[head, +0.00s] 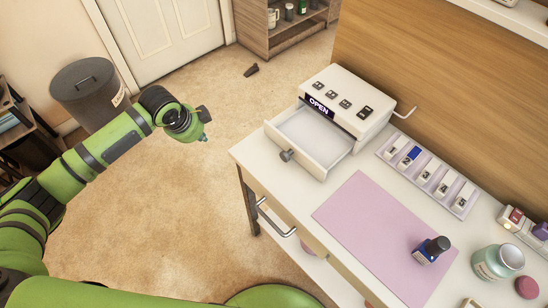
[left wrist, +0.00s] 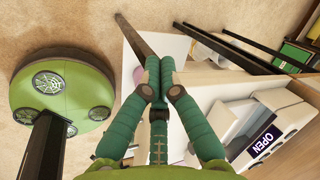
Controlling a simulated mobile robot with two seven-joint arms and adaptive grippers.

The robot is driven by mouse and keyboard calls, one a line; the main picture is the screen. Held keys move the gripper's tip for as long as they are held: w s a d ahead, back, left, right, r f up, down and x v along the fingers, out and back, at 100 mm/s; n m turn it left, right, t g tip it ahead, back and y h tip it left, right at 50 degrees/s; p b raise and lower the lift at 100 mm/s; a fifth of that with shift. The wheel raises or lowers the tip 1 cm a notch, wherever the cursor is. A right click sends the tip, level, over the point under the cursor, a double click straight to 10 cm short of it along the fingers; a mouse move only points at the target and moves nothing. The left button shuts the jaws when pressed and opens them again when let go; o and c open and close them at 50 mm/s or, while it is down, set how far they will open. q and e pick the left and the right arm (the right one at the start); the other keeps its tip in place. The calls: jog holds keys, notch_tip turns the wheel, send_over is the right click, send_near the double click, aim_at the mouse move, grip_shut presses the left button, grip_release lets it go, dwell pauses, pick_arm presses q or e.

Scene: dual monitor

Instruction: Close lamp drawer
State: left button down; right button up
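A white box (head: 345,100) with several dark buttons on top and an "OPEN" sign stands on the desk; in the left wrist view it also shows, at lower right (left wrist: 288,117). Its drawer (head: 293,161) is pulled out toward the desk's left edge, looks empty, and has a grey knob (head: 286,156) on its front. My left gripper (head: 204,137) is off the desk, left of the drawer and apart from it. In the left wrist view its green fingers (left wrist: 159,65) are together with nothing visible between them. My right gripper is out of view.
The white desk (head: 285,200) has a pink mat (head: 365,225), a numbered strip (head: 427,175), a blue bottle (head: 432,250) and a jar (head: 497,262). A metal handle (head: 276,219) sticks out from its front. Open carpet lies between my left arm and the desk.

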aim_at(307, 144)
pick_arm(q)
jog(key=s+d+r+m+t+h+p, duration=0.2)
jog(key=s+d+m+h, duration=0.2)
jog(key=s+d, duration=0.3)
jog(key=s+d+r+m+t+h+p, duration=0.25)
jog(key=s+d+m, duration=0.2)
jog(key=s, duration=0.45)
jog(key=shift+n+h, duration=0.25)
jog(key=shift+h, duration=0.1)
jog(key=x, duration=1.1)
jog(key=shift+s+f, duration=0.1)
jog(key=shift+f, duration=0.1)
jog(key=shift+w+d, duration=0.8)
jog(key=shift+w, duration=0.1)
jog(key=shift+w+d+p, duration=0.3)
jog(key=shift+w+d, duration=0.15)
jog(key=shift+w, duration=0.1)
jog(key=w+d+b, duration=0.2)
jog(key=w+d, duration=0.2)
jog(key=w+d+b, duration=0.3)
jog(key=w+d, duration=0.1)
jog(key=w, duration=0.1)
jog(key=shift+f+b, duration=0.2)
jog(key=shift+b, duration=0.15)
jog(key=shift+w+d+r, duration=0.15)
jog(key=shift+w+d, duration=0.05)
jog(key=shift+r, duration=0.2)
